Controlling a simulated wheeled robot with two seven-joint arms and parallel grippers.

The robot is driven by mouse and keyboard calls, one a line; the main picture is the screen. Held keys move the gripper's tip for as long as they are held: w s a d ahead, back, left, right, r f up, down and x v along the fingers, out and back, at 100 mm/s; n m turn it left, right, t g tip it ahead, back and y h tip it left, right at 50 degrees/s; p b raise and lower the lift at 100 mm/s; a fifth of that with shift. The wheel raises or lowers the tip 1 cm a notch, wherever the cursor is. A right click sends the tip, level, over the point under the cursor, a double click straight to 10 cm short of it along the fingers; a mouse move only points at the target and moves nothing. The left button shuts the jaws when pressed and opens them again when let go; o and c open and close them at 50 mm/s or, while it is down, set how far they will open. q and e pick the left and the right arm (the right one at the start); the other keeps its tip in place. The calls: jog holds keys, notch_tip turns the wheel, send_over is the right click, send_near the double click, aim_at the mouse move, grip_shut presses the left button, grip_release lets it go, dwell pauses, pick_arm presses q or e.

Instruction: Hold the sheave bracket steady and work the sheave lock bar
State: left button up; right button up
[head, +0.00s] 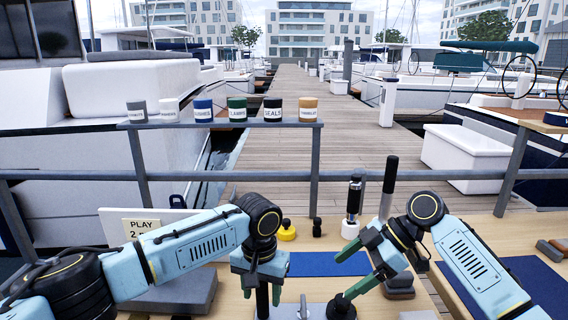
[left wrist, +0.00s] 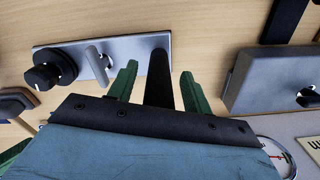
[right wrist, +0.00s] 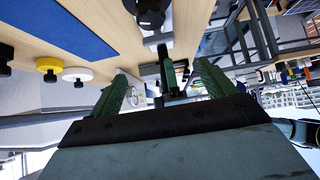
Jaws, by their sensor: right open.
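The sheave bracket (head: 318,312) is a grey plate at the bottom of the head view; it also shows in the left wrist view (left wrist: 135,45). It carries a black round sheave (left wrist: 50,70), a short grey bar (left wrist: 97,65), perhaps the lock bar, and a black upright post (left wrist: 158,85). My left gripper (head: 262,290) is open, its green fingers on either side of the post, with gaps visible in the left wrist view (left wrist: 158,72). My right gripper (head: 345,272) is open and empty, above and beside the sheave. The plate's lower edge is cut off in the head view.
A blue mat (head: 330,264) lies behind the grippers. A yellow knob (head: 287,231) and a black-and-silver cylinder (head: 353,200) stand at the bench's back. A grey block (left wrist: 275,80) lies near my left gripper. A railing with labelled cups (head: 237,109) is beyond.

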pick_arm(q)
jog(key=shift+r, duration=0.1)
notch_tip(320, 180, up, 12)
jog(key=shift+f, duration=0.1)
dwell(0.4)
